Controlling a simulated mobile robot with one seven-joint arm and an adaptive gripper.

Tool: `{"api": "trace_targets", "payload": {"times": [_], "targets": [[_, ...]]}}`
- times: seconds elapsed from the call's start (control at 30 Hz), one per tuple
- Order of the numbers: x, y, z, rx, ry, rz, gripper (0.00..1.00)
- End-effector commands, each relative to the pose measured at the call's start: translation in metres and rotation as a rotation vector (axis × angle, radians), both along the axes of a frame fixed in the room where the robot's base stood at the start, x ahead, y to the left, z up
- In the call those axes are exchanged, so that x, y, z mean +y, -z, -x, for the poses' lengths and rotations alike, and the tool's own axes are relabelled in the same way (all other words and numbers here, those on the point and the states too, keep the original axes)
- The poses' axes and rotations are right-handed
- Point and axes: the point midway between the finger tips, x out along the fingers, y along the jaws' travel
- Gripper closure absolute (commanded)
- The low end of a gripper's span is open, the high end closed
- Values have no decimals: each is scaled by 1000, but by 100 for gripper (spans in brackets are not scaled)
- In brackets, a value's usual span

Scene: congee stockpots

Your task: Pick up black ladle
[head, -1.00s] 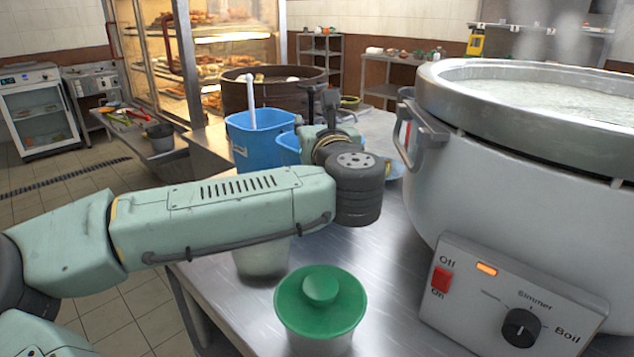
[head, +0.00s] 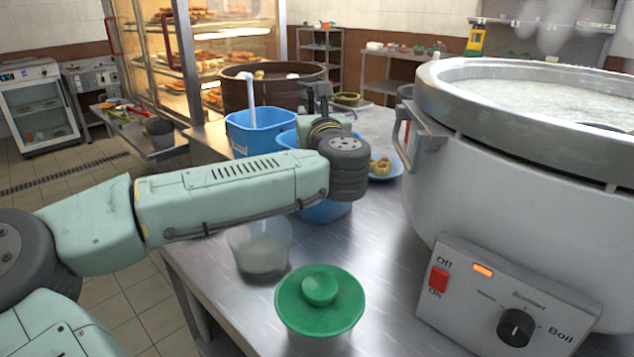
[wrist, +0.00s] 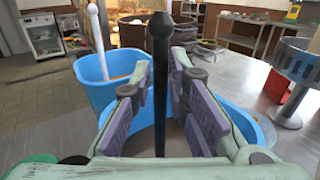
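The black ladle (wrist: 161,60) shows in the wrist view as an upright dark handle with a rounded top. It stands over the nearer blue bucket (wrist: 143,136); its bowl is hidden. My gripper (wrist: 160,70) is open, with its purple-padded fingers on either side of the handle and a gap visible on both sides. Whether the handle is fully between the pads or just beyond them is hard to tell. In the head view my wrist covers much of the nearer blue bucket (head: 325,211).
Another blue bucket (head: 258,137) with a white-handled utensil (head: 250,100) stands behind left. A large stockpot (head: 500,190) is on the right. A green-lidded container (head: 320,300) and a clear tub (head: 260,250) stand in front. A blue plate with buns (head: 381,166) lies near the stockpot.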

Motion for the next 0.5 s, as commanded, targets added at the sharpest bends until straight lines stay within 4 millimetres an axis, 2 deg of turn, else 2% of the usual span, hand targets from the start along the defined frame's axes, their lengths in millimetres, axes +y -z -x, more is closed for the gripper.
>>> {"api": "trace_targets", "payload": {"times": [0.2,0.5], "targets": [[0,0,0,0,0,0,100],[0,0,0,0,0,0,100]]}}
